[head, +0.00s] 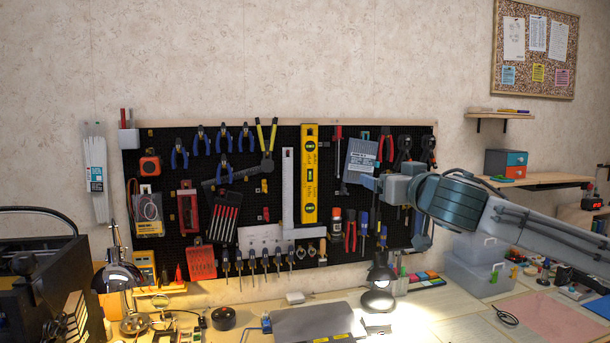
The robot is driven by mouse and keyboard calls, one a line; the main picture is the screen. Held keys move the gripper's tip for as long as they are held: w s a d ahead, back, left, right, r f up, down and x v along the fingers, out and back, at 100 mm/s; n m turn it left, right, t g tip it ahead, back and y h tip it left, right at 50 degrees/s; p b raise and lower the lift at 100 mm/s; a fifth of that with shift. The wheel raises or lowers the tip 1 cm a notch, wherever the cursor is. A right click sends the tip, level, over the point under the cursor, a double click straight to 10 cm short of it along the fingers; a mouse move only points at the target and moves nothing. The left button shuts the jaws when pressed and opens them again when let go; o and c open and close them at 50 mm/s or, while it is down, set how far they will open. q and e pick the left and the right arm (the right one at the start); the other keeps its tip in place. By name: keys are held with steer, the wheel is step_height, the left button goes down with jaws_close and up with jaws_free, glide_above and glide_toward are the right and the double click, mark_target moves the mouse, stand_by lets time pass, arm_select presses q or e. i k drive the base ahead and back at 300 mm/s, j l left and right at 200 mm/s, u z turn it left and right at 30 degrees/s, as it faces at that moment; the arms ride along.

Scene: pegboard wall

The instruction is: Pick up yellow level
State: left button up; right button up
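The yellow level (309,174) hangs upright on the black pegboard, a little right of its middle. My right arm comes in from the right, and its gripper (377,184) is in front of the pegboard, to the right of the level and apart from it in the picture. The fingers are small and dark against the tools behind, so I cannot tell whether they are open or shut. Nothing hides the level. My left gripper is not in view.
A metal square (288,190) hangs just left of the level, and a grey packet (361,156) hangs to its right. Pliers and screwdrivers surround them. Below, the workbench holds a closed laptop (312,323), a lit lamp (379,279) and clear boxes (477,265).

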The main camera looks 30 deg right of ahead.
mark_target(309, 143)
steer(key=i+l, duration=0.25)
steer(key=i, duration=0.25)
steer(key=i+l, duration=0.25)
steer(key=i, duration=0.25)
steer(key=i+l, duration=0.2)
steer(key=i, duration=0.3)
